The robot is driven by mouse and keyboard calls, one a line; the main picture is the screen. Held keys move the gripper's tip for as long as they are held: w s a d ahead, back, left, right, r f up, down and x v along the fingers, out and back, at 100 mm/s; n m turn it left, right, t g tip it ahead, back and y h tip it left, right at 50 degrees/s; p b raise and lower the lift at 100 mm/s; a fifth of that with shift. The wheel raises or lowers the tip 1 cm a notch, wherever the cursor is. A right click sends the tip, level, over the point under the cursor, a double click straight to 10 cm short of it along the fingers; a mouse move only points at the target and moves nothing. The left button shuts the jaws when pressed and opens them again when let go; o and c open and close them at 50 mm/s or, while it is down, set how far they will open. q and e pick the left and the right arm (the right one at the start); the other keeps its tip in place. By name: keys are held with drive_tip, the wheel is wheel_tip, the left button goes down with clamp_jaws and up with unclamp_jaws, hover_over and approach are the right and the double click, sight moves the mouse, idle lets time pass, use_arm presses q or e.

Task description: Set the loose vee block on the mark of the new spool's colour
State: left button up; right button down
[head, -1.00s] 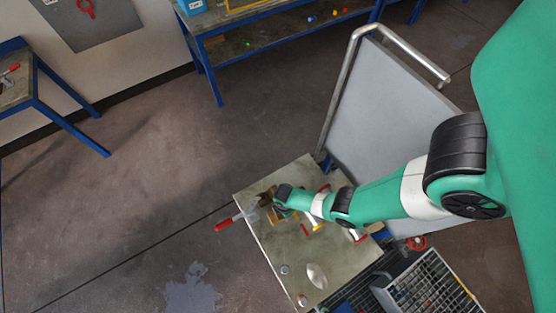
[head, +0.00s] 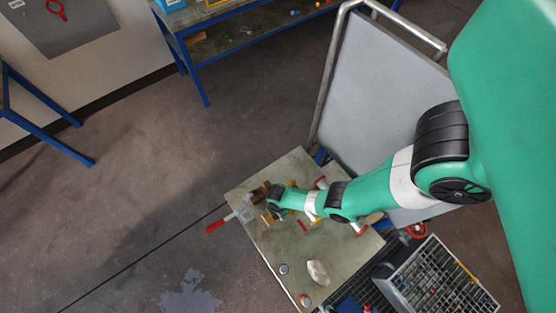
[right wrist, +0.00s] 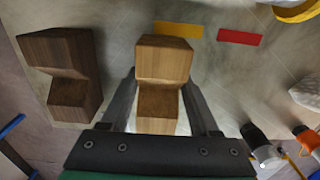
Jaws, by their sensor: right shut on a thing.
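My right gripper (right wrist: 160,105) is shut on a light wooden vee block (right wrist: 165,58), with one finger on each side. Whether the block touches the table is hard to tell. A dark wooden vee block (right wrist: 60,70) stands just left of it; it also shows in the head view (head: 260,190). A yellow mark (right wrist: 178,29) and a red mark (right wrist: 240,37) lie on the table beyond the held block. The red mark also shows in the head view (head: 302,225). Red flanges (head: 361,230) show beside my arm, which hides much between them. A yellow round edge (right wrist: 298,10) shows at upper right.
The worktable (head: 262,250) also holds a pale lump (head: 318,273) and small fittings. A grey trolley (head: 370,95) stands behind, and a wire basket (head: 440,280) at right. Open floor lies left.

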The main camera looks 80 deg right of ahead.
use_arm(q)
drive_tip(key=shift+f+b, duration=0.35)
use_arm(e)
drive_tip(key=shift+f, duration=0.35)
drive_tip(key=shift+c, duration=0.2)
unclamp_jaws()
